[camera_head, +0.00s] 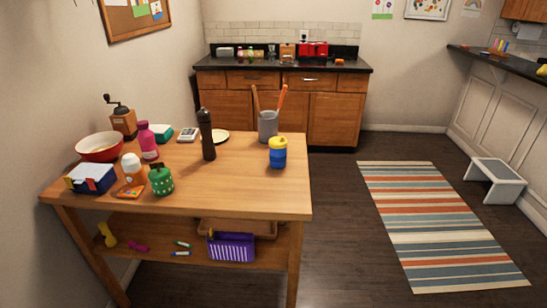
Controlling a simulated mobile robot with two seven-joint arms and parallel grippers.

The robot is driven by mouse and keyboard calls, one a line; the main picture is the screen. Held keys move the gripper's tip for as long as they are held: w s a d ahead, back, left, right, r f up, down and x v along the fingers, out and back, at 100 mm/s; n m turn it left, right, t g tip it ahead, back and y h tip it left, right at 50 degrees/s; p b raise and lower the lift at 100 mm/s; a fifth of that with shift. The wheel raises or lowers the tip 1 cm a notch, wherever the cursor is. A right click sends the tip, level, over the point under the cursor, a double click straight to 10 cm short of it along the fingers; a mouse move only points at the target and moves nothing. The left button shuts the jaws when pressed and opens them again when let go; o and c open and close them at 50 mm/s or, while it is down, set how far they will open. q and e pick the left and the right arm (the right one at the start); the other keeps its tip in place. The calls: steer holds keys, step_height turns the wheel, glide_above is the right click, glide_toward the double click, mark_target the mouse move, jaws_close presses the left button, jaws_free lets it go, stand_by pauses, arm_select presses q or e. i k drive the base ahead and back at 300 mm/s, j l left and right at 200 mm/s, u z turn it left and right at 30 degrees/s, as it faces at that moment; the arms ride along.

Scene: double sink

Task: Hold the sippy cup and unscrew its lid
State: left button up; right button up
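A blue cup with a yellow lid (277,152), which looks like the sippy cup, stands upright near the right edge of the wooden table (232,188). The yellow lid sits on top of the blue body. Neither of my grippers shows in the head view, and nothing is touching the cup.
A grey utensil holder (267,127) stands just behind the cup, and a dark pepper mill (206,135) is to its left. A pink bottle (148,141), a green container (160,180), an orange-and-white bottle (132,168) and a red bowl (99,147) crowd the left side. The table's front right is clear.

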mark_target(278, 158)
steer(key=u, duration=2.7)
steer(key=k+l+u, duration=0.15)
steer(key=l, duration=0.15)
steer(key=k+l, duration=0.25)
steer(key=l, duration=0.3)
steer(key=k+l, duration=0.25)
steer(key=l, duration=0.25)
steer(key=k+l, duration=0.25)
steer(key=l, duration=0.3)
steer(key=k+l, duration=0.25)
steer(key=l, duration=0.25)
steer(key=k+l, duration=0.25)
steer(key=l, duration=0.3)
steer(key=k+l, duration=0.2)
steer(key=l, duration=0.3)
steer(key=k+l, duration=0.25)
steer(key=l, duration=0.3)
steer(key=k+l, duration=0.25)
steer(key=l, duration=0.25)
